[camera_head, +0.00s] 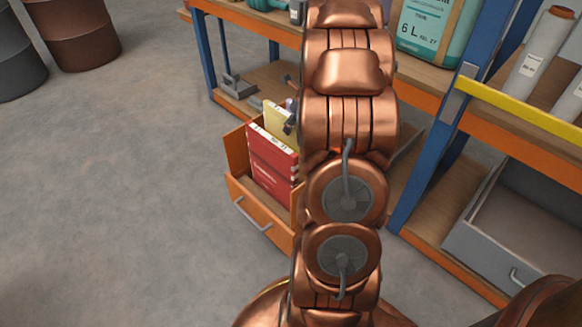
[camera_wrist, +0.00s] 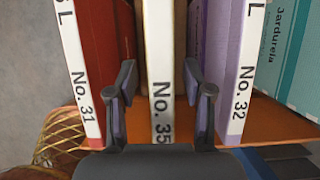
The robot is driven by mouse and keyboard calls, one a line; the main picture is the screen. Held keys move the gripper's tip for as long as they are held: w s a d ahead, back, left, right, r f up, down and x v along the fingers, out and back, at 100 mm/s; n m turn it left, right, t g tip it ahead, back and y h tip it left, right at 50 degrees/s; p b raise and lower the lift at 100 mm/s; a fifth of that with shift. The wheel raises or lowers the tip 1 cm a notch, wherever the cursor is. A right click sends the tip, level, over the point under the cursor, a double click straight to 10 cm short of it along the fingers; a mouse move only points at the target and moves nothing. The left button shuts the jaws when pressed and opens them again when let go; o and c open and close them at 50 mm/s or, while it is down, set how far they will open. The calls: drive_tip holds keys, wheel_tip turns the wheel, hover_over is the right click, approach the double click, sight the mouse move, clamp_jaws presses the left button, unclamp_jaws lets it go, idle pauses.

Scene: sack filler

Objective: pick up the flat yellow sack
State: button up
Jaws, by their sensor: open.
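The flat yellow sack (camera_head: 279,125) stands upright in an open orange drawer, behind a red sack, in the head view. My arm hides part of it there. In the wrist view a sack with a pale edge marked No. 35 (camera_wrist: 160,110) stands between the red and purple ones. It seems to be the yellow sack, though its sides barely show. My gripper (camera_wrist: 161,78) is open, with one finger on each side of that edge. Small gaps show between fingers and sack; I cannot tell whether either touches it.
The red sack No. 31 (camera_wrist: 82,70) is close on the left, the purple sack No. 32 (camera_wrist: 240,75) close on the right. A teal sack (camera_wrist: 292,60) stands beyond. The orange drawer (camera_head: 262,220) juts out below the workbench.

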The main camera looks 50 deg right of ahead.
drive_tip(key=b+x, duration=0.1)
drive_tip(key=x, duration=0.3)
drive_tip(key=shift+w, duration=0.1)
drive_tip(key=shift+d+r, duration=0.1)
drive_tip(key=shift+p, duration=0.4)
idle(0.5)
clamp_jaws()
idle(0.5)
